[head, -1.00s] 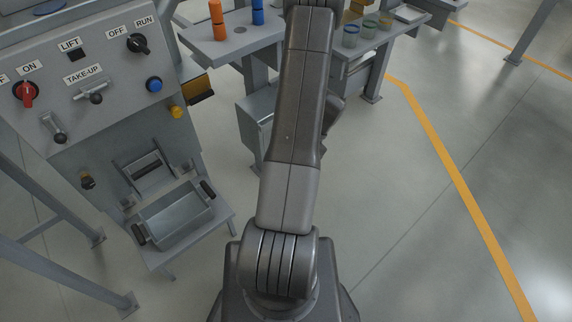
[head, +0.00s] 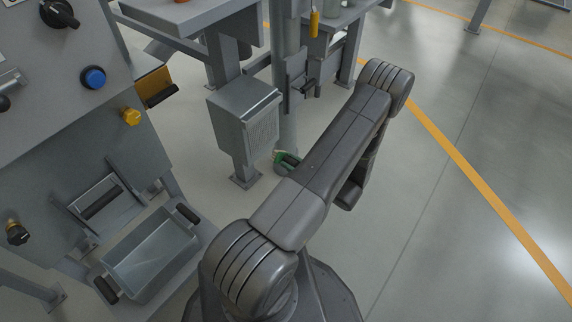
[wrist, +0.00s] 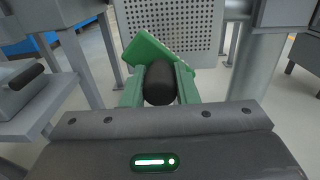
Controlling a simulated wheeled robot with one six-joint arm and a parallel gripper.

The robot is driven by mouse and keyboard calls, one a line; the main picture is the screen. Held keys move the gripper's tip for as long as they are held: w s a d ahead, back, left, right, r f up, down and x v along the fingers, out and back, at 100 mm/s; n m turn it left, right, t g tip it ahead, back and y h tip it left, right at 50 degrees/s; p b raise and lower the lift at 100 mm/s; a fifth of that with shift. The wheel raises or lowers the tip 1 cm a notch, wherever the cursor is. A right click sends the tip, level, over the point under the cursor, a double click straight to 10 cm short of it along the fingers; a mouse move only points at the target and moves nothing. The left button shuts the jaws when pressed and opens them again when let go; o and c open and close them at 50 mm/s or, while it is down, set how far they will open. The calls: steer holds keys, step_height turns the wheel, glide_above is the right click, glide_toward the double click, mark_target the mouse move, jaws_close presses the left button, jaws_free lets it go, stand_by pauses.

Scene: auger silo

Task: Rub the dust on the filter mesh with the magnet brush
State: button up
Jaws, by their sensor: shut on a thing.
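In the wrist view my gripper (wrist: 159,88) is shut on the black handle of the magnet brush (wrist: 160,50), which has a tilted green head. The filter mesh (wrist: 172,22), a pale perforated plate, stands just beyond it. The green head overlaps the mesh's lower left part in this picture; I cannot tell whether they touch. In the head view the mesh (head: 263,136) is the side face of a grey box on a post. The gripper end is mostly hidden behind my arm, with a bit of green showing low beside the box. I cannot make out dust on the mesh.
A control panel with a blue button (head: 93,77) and a yellow knob (head: 131,116) stands at the left. A grey tray (head: 150,256) with black handles sits below it. A round grey post (head: 286,75) rises close behind the box. Open floor lies to the right.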

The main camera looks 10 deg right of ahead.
steer(key=shift+p+x, duration=0.4)
steer(key=shift+x, duration=2.5)
steer(key=shift+x, duration=1.05)
steer(key=w+d+b, duration=0.2)
steer(key=d, duration=0.1)
steer(key=shift+w+d+b, duration=0.1)
steer(key=shift+w+b, duration=0.1)
steer(key=shift+b, duration=0.1)
steer(key=shift+s+a+r, duration=0.1)
steer(key=shift+s+a, duration=0.45)
steer(key=shift+a, duration=0.3)
steer(key=shift+s+a, duration=0.55)
steer(key=shift+a, duration=0.35)
steer(key=shift+c, duration=0.3)
